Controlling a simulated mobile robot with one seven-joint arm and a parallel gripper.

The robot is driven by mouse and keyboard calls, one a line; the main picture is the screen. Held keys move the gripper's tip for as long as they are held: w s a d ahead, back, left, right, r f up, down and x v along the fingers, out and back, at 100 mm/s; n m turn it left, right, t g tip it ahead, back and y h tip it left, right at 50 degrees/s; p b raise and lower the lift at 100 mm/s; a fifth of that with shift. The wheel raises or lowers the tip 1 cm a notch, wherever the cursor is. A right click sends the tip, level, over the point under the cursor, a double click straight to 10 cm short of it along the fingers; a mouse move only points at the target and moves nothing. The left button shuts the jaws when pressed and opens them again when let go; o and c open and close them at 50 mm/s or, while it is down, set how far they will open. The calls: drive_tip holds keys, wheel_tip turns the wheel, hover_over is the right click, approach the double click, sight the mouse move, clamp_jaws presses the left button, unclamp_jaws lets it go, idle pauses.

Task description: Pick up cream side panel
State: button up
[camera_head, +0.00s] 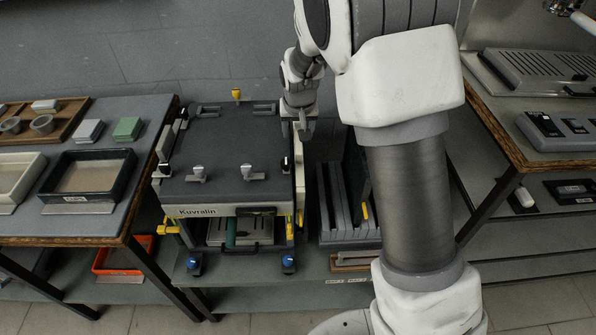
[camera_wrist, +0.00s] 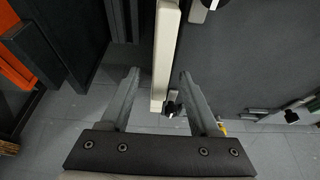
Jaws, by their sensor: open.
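The cream side panel (camera_head: 300,185) stands upright as a thin strip along the right side of the dark-topped boiler (camera_head: 222,150), which is marked Kuvralin. In the wrist view, the panel's pale edge (camera_wrist: 166,45) runs between my two fingers, with a gap on each side. My gripper (camera_head: 306,130) is at the boiler's back right corner, pointing down by the panel's far end. It is open, and its fingers (camera_wrist: 159,75) do not touch the panel in the wrist view. My arm hides part of the area right of the boiler.
A rack of dark upright plates (camera_head: 335,205) stands close to the boiler's right. Black knobs and latches sit on the boiler top, and a yellow piece (camera_head: 236,94) rises at its back. A left table (camera_head: 75,225) holds trays; a right bench (camera_head: 540,155) holds panels.

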drive_tip(key=shift+w+f, duration=0.3)
drive_tip(key=shift+f, duration=0.35)
clamp_jaws()
drive_tip(key=shift+r, duration=0.1)
idle(0.9)
